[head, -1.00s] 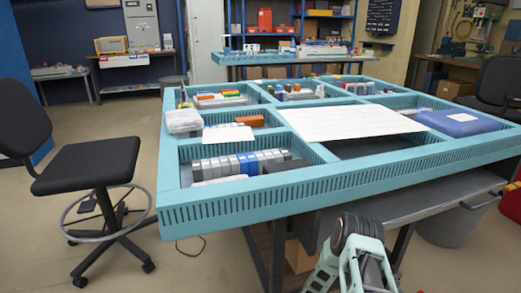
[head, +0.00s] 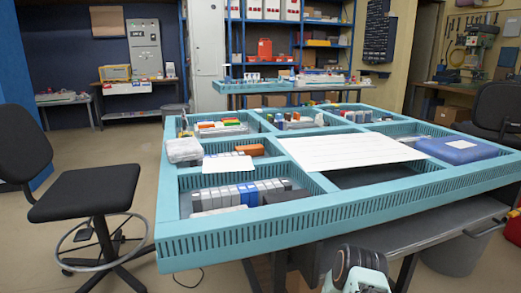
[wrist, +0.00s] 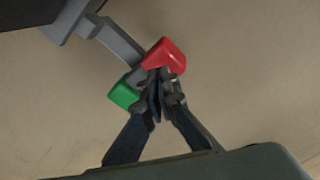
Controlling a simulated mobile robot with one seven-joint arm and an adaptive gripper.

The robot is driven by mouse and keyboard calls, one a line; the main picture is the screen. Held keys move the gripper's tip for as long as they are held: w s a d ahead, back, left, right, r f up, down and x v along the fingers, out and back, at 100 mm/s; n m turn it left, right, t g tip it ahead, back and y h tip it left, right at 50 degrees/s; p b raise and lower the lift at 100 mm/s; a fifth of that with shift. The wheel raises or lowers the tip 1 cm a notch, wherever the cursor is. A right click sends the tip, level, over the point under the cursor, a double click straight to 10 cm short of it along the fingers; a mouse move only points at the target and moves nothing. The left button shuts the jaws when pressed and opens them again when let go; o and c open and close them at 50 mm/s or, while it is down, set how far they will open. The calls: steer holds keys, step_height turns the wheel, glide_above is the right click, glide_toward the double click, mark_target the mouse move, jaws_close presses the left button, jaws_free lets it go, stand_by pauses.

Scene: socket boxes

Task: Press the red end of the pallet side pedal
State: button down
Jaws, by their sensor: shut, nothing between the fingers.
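The pedal shows in the wrist view, with a red end (wrist: 167,54) at the upper right and a green end (wrist: 124,95) at the lower left. A grey bar (wrist: 121,41) runs from between the ends to the upper left. My gripper (wrist: 158,84) is shut and empty. Its fingertips overlap the pedal's middle and the lower edge of the red end in the picture; I cannot tell whether they touch it. In the head view only part of my arm shows at the bottom, and I cannot make out the pedal.
Beige floor (wrist: 245,75) lies around the pedal. In the head view a large teal tray (head: 330,211) with sorted parts rests on a grey table (head: 400,236). A black chair (head: 86,190) stands at the left, and a grey bin (head: 452,256) at the lower right.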

steer(key=shift+f+b, duration=1.15)
steer(key=shift+f, duration=0.35)
stand_by(0.7)
steer(key=shift+r+p, duration=2.15)
steer(key=shift+r, duration=1.4)
steer(key=shift+r, duration=0.1)
